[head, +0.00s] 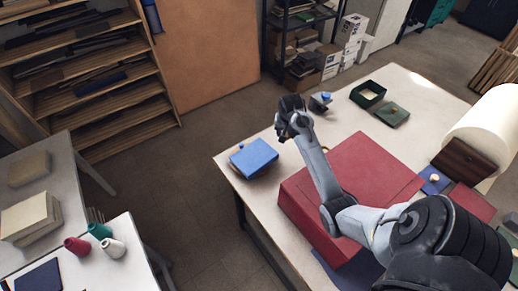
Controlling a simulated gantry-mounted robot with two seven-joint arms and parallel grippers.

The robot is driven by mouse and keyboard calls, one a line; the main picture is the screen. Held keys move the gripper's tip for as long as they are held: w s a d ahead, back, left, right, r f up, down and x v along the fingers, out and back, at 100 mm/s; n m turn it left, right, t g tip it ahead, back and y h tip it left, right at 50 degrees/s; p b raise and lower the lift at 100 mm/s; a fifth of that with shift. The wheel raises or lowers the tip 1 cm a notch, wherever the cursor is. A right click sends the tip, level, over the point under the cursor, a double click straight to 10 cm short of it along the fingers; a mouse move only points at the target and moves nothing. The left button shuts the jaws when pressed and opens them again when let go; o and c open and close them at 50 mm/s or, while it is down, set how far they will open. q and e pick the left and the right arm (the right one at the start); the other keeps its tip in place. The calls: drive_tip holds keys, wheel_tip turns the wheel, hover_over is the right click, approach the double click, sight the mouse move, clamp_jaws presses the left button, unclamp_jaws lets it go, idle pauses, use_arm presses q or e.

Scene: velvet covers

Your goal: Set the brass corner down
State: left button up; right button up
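My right arm reaches in from the lower right, over a large red box (374,170). Its dark gripper (283,133) is above the far left part of the pale worktable (235,187), beyond the blue book-like block (254,158). The fingers are small and dark, so I cannot tell whether they are open or shut, or whether they hold the brass corner. A tiny brass-coloured spot (241,147) shows at the blue block's far left edge; I cannot tell if it is a brass corner. My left gripper is not in view.
A small blue-topped item (320,101), an open green box (367,94) and a green lid (392,115) are at the table's far side. A cream roll (488,125) and a brown wooden box (462,160) are at right. Bare tabletop lies before the green box.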

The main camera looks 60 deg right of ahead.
hover_over(264, 149)
drive_tip(key=a, duration=0.1)
drive_tip(key=f, duration=0.5)
drive_tip(key=shift+s+a+f+p, duration=0.1)
drive_tip(key=shift+s+f+p, duration=0.1)
drive_tip(key=shift+p, duration=0.15)
drive_tip(key=shift+f, duration=2.05)
drive_tip(key=shift+f, duration=0.1)
drive_tip(key=o, duration=1)
